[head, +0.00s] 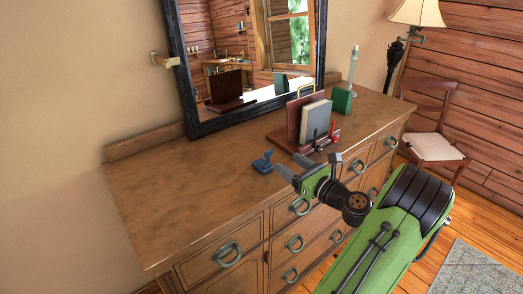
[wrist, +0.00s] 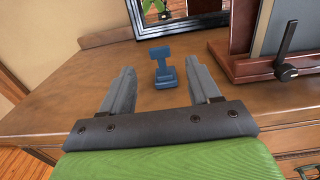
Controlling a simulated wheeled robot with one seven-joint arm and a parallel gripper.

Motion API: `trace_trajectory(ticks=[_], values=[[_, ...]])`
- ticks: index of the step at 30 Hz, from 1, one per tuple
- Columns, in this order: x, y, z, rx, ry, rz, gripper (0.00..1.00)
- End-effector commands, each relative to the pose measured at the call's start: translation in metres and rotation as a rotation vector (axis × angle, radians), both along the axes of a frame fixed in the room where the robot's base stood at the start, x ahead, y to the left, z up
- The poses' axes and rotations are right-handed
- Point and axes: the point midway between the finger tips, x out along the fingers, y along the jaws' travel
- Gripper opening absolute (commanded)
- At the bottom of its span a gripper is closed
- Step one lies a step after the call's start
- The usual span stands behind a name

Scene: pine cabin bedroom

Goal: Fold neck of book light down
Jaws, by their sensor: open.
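A small blue book light (head: 262,162) stands on the dresser top. In the wrist view the book light (wrist: 165,72) has a blocky base, a short upright neck and a flat, wider head on top. My gripper (head: 291,166) is open and empty, just to the right of the book light in the head view. In the wrist view my gripper (wrist: 160,80) has its fingers pointing forward, one on each side of the light's line. The light appears beyond the fingertips, and no contact shows.
A dark red book stand (head: 293,118) holds a grey book (head: 316,122), with small black and red items at its front. A green block (head: 342,100) and candlestick (head: 352,70) stand behind. A black-framed mirror (head: 190,92) backs the dresser (head: 150,200); its left top is clear.

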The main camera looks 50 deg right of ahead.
Motion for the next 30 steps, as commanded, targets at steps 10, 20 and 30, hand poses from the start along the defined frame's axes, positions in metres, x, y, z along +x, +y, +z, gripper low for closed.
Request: trace_trajectory(ticks=[10, 20, 30], values=[[0.085, -0.016, -0.001, -0.006, 0.000, 0.005, 0.62], [0.110, -0.022, 0.000, -0.002, 0.000, 0.001, 0.62], [0.109, -0.022, 0.000, -0.002, 0.001, 0.001, 0.30]])
